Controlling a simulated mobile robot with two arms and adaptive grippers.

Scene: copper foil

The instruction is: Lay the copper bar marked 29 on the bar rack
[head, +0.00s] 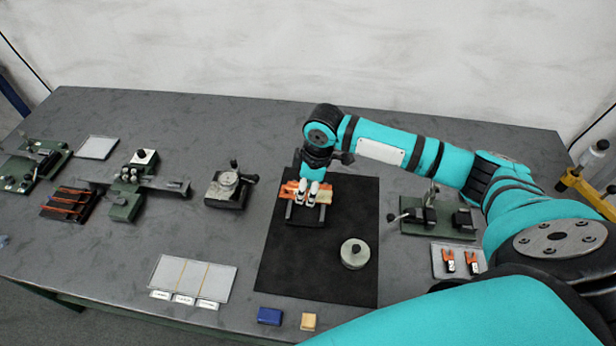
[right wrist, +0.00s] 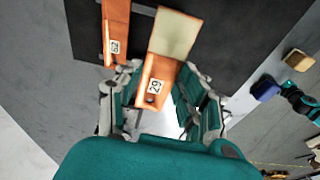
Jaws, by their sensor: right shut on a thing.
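My right gripper (head: 308,192) reaches down over the dark mat, and its fingers are shut on the copper bar marked 29 (right wrist: 155,82). In the right wrist view this bar is orange at the labelled end and pale further out. A second copper bar (right wrist: 115,30) with another label lies beside it to the left. In the head view a low dark rack (head: 289,213) with two rails sits beneath the gripper on the mat, with orange bar ends showing around the fingers. Whether bar 29 touches the rails is hidden. My left gripper is not seen.
The black mat (head: 275,265) holds a round grey weight (head: 354,254). A blue block (head: 270,316) and a yellow block (head: 309,322) stand at the front edge. A dark holder (head: 60,212) with orange strips is at left. A tray (head: 440,272) lies right.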

